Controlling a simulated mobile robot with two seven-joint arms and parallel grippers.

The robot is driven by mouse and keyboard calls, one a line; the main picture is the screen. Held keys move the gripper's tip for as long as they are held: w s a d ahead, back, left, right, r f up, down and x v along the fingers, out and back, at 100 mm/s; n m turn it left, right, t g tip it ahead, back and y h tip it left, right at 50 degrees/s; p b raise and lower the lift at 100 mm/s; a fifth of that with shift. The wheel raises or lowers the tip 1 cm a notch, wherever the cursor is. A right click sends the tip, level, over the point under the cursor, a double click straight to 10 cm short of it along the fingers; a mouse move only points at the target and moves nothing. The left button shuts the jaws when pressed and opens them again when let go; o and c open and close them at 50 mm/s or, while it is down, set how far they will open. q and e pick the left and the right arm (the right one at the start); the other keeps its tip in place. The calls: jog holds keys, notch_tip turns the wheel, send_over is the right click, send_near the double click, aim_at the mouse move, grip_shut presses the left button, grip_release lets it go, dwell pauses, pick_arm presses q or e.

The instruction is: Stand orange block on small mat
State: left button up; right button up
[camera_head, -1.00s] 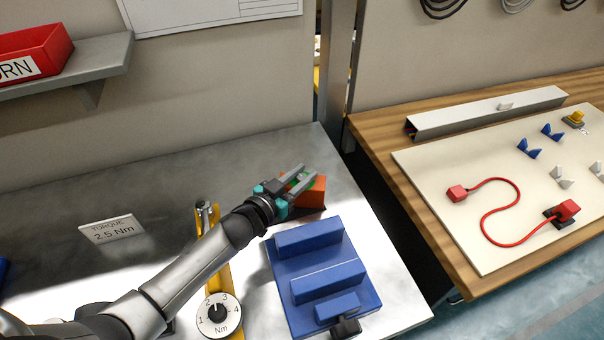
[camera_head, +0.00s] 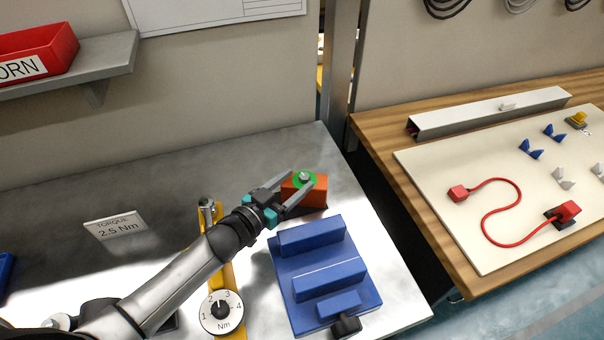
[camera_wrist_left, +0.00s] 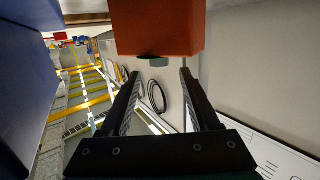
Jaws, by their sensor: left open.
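The orange block (camera_head: 312,196) stands at the back right of the grey bench, with a green ring and a grey bolt-like knob (camera_head: 304,177) on its top. A thin dark patch (camera_head: 319,210) shows at its foot; I cannot tell whether this is the small mat or shadow. My left gripper (camera_head: 298,182) is open beside the block, on its left in the head view. In the left wrist view the block (camera_wrist_left: 158,28) is beyond the spread, empty fingers (camera_wrist_left: 158,72). My right gripper is not in view.
A blue stepped fixture (camera_head: 312,285) stands just in front of the block. A yellow torque tool with a dial (camera_head: 221,312) and a torque sign (camera_head: 114,228) are to the left. The bench's right edge is close to the block. A wooden table (camera_head: 390,165) stands beyond a gap.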

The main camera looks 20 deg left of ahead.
pick_arm(q)
jog(key=shift+v, duration=1.7)
